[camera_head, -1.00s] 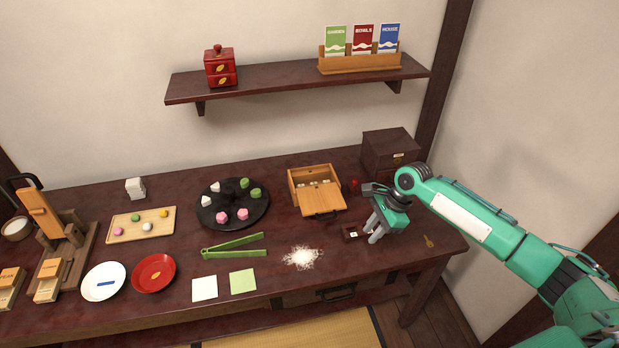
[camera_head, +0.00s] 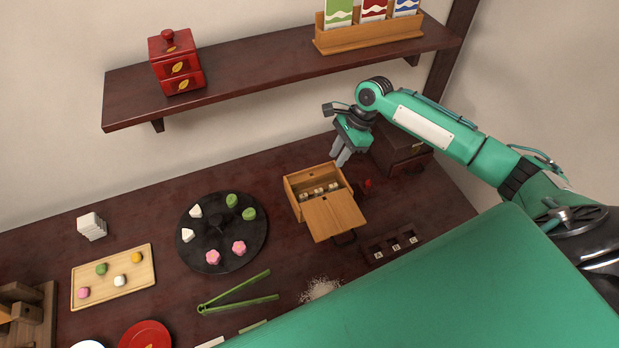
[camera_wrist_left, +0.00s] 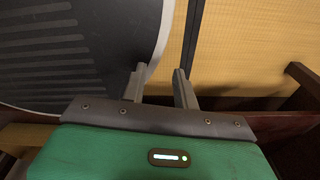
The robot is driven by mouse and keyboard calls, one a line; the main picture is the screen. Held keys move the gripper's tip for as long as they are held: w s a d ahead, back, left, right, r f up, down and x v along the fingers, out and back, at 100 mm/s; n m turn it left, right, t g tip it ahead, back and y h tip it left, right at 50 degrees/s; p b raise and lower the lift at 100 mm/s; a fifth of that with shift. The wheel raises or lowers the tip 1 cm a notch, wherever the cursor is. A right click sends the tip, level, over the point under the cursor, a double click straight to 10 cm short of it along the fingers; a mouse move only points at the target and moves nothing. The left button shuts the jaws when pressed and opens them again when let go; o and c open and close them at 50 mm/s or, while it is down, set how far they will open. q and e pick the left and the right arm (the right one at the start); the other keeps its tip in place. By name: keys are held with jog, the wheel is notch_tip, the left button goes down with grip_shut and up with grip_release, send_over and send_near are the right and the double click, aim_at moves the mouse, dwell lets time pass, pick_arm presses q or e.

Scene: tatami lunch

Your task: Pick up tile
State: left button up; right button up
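Several small pale tiles with dark marks are in view. Some lie in a row in the open wooden box (camera_head: 290,190), with one tile (camera_head: 319,191) near the row's middle. Other tiles stand in a dark rack (camera_head: 377,258) to the right, among them a tile (camera_head: 396,246). My right gripper (camera_head: 340,159) hangs above and behind the box's right side, fingers down. Its fingertips look slightly apart, with nothing visible between them. My left gripper (camera_wrist_left: 160,72) is open and empty in the left wrist view, over a dark grey surface and yellow matting.
The box's lid (camera_head: 334,215) extends from its front. A small red object (camera_head: 368,184) and a dark chest (camera_head: 405,158) are to its right. A round black tray (camera_head: 240,257) and green tongs (camera_head: 236,299) are left. The shelf (camera_head: 270,76) is above. Green bodywork hides the lower right.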

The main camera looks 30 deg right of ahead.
jog(key=p, duration=0.1)
send_over(319, 190)
jog(key=d, duration=0.2)
notch_tip(319, 190, down, 8)
jog(key=shift+d+r, duration=0.1)
jog(key=shift+d, duration=0.05)
jog(key=p+x, duration=0.1)
jog(key=x, duration=0.4)
jog(key=shift+d, duration=0.1)
pick_arm(q)
jog(key=shift+s+r, duration=0.15)
jog(key=shift+r, duration=0.4)
jog(key=shift+s+r, duration=0.15)
jog(key=shift+r, duration=0.4)
pick_arm(e)
jog(key=shift+s, duration=0.1)
grip_shut()
